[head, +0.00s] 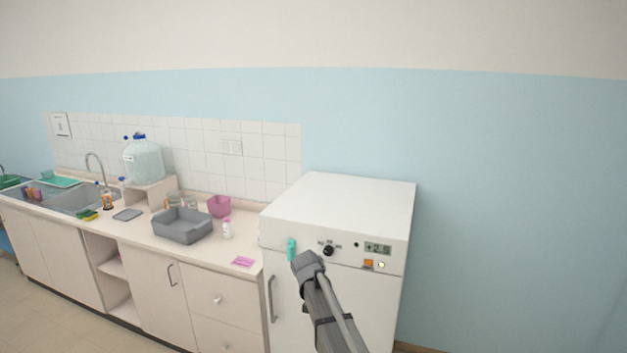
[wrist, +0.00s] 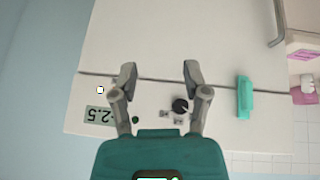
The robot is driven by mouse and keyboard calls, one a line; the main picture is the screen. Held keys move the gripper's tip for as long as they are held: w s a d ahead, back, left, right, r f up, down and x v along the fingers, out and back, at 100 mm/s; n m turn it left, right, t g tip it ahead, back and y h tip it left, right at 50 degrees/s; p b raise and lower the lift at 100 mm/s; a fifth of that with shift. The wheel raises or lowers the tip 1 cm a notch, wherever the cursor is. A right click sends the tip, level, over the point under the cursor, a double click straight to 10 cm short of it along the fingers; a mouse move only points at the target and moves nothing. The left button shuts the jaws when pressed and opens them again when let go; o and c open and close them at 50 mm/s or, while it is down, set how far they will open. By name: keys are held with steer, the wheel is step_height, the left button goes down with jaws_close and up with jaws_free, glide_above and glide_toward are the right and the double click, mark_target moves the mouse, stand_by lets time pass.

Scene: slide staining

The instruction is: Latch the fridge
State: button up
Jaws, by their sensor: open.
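The white fridge (head: 340,205) stands at the right end of the counter. Its door (wrist: 170,40) looks closed, with a thin dark seam below the control panel. A teal latch (head: 291,249) stands upright at the panel's left side; it also shows in the wrist view (wrist: 245,97), where the picture is upside down.
The panel carries a black knob (head: 328,251), a display (head: 378,248) and an orange button (head: 368,264). The door handle (head: 271,299) is at the door's left. The counter (head: 205,253) holds a grey tub (head: 182,228) and a pink container (head: 219,206).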

steer(key=s+d+f+n+g+y+b, duration=0.1)
steer(key=s+d+f+g+b, duration=0.1)
steer(key=s, duration=0.8)
steer(key=s+d+f+n+g+y+b, duration=0.1)
steer(key=s+d+f, duration=0.4)
steer(key=s, duration=0.5)
steer(key=s+d+f+n+g+y+b, duration=0.1)
steer(key=s+d+f+g+b, duration=0.1)
steer(key=s+d, duration=0.5)
steer(key=s+f+b, duration=0.1)
steer(key=s+b, duration=0.1)
steer(key=s, duration=0.1)
steer(key=shift+s+d+f+g, duration=0.2)
steer(key=shift+s+f+g, duration=0.1)
steer(key=shift+s, duration=0.1)
